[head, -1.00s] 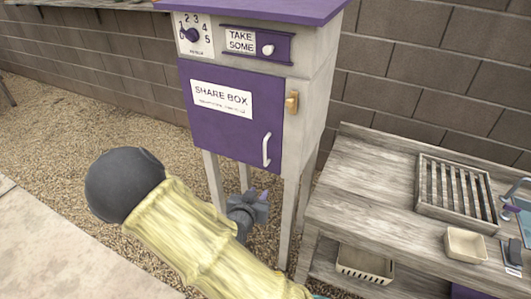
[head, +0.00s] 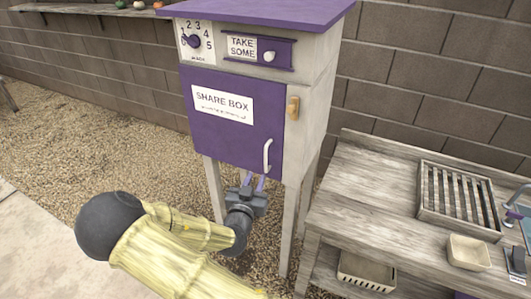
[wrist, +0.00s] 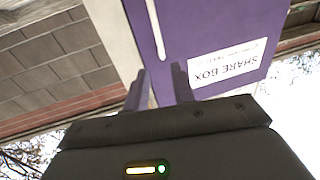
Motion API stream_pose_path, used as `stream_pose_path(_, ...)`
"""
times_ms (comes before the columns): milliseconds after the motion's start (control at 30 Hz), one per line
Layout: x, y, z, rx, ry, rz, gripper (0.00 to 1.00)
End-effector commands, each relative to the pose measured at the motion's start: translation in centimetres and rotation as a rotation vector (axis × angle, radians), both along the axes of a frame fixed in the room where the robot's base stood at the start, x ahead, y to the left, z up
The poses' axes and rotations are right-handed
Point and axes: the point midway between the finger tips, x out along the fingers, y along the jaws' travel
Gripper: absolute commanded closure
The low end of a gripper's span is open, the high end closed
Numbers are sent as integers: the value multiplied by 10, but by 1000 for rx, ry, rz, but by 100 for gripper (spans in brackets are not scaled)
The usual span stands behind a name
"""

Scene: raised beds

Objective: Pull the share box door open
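The share box door (head: 225,135) is a purple panel with a white SHARE BOX label, and it looks closed. Its white handle (head: 267,157) is upright near the door's lower right side. A wooden latch block (head: 293,108) sits on the frame right of the door. My gripper (head: 253,180) is just below the door's lower edge, under and slightly left of the handle. In the wrist view my gripper (wrist: 160,85) has its two fingers apart with nothing between them. The handle (wrist: 156,28) shows ahead of the fingers there, not between them.
Above the door are a number dial (head: 193,40) and a TAKE SOME slider (head: 257,48). A wooden bench (head: 360,190) with a slatted tray (head: 425,205) and a beige bin (head: 468,253) stands at the right. Gravel (head: 90,150) lies open at the left.

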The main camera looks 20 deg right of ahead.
Motion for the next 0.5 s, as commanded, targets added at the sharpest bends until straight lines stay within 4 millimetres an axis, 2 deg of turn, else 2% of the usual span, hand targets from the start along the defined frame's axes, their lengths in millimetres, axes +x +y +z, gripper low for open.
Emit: stream_pose_path(500, 77, -52, 2, -1, 1, 1, 75)
